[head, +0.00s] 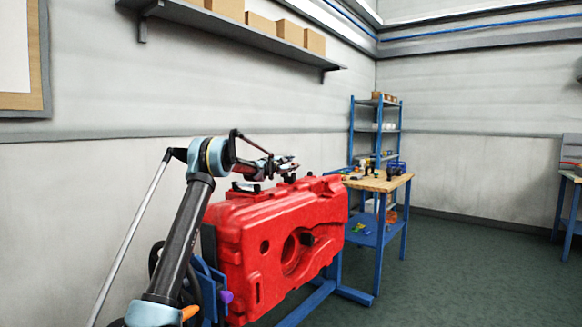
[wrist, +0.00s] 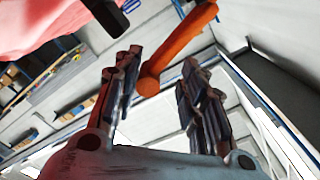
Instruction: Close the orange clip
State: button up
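The orange clip (wrist: 178,48) shows in the wrist view as a bar slanting from upper right down to a rounded end. That lower end appears in the gap between my fingertips, nearer the left finger; contact cannot be told. My gripper (wrist: 162,75) is open, its two dark padded fingers spread apart with nothing held. In the head view my gripper (head: 287,163) is just above the top of the red tank (head: 265,265), and I cannot make out the clip there. The red tank also fills the upper left of the wrist view (wrist: 40,22).
A black fitting (wrist: 104,14) sits by the tank edge in the wrist view. A blue stand (head: 352,294) carries the tank. A workbench (head: 376,184) with small items and a blue shelf rack (head: 352,130) stand behind. A wall shelf (head: 225,28) holds boxes.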

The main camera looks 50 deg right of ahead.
jog(key=a, duration=1.1)
jog(key=shift+s+a, duration=0.35)
jog(key=shift+f, duration=0.1)
